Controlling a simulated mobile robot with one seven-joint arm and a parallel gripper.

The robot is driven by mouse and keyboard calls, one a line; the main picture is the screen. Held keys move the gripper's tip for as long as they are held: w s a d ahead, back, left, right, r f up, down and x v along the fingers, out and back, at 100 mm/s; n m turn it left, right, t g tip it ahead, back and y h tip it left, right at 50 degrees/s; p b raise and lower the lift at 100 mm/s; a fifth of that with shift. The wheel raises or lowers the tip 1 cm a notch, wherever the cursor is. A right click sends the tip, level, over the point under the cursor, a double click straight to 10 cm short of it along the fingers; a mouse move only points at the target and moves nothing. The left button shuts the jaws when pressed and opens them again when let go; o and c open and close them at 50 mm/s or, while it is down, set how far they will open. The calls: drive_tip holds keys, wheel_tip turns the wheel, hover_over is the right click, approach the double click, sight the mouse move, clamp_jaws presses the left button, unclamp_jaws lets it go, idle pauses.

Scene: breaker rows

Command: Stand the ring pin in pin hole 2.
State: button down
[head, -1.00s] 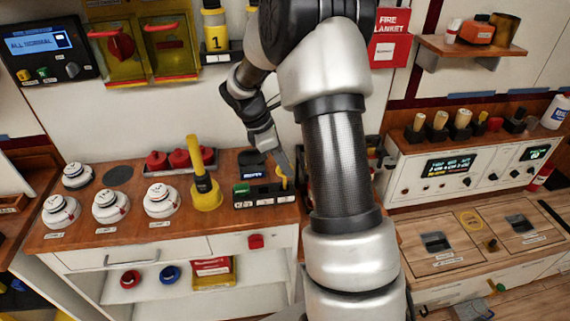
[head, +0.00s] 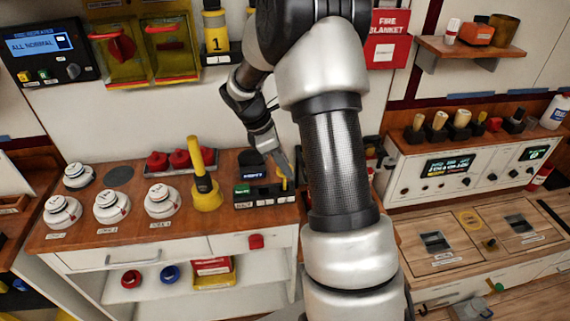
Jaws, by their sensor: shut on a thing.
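The ring pin (head: 284,183) shows as a small yellow piece at the right end of a black block (head: 262,197) on the wooden counter. My gripper (head: 283,170) points down over that end of the block and is shut on the ring pin. The pin looks roughly upright, its lower end at the block's top. I cannot tell whether it is inside a hole, or which hole is number 2. The block's labels are too small to read. My own arm hides the area just right of the block.
Left of the block stand a yellow cone-shaped holder (head: 207,196) and white round detectors (head: 161,200). Several red pieces (head: 180,159) sit in a rack behind. A white control panel (head: 455,170) is at right.

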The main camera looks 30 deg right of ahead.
drive_tip(key=shift+f+b, duration=0.75)
drive_tip(key=shift+f, duration=0.75)
drive_tip(key=c, duration=1.7)
unclamp_jaws()
drive_tip(key=p+v, duration=0.1)
drive_tip(key=v, duration=1.6)
drive_tip(key=shift+w+a+r, duration=0.1)
drive_tip(key=shift+r, duration=0.1)
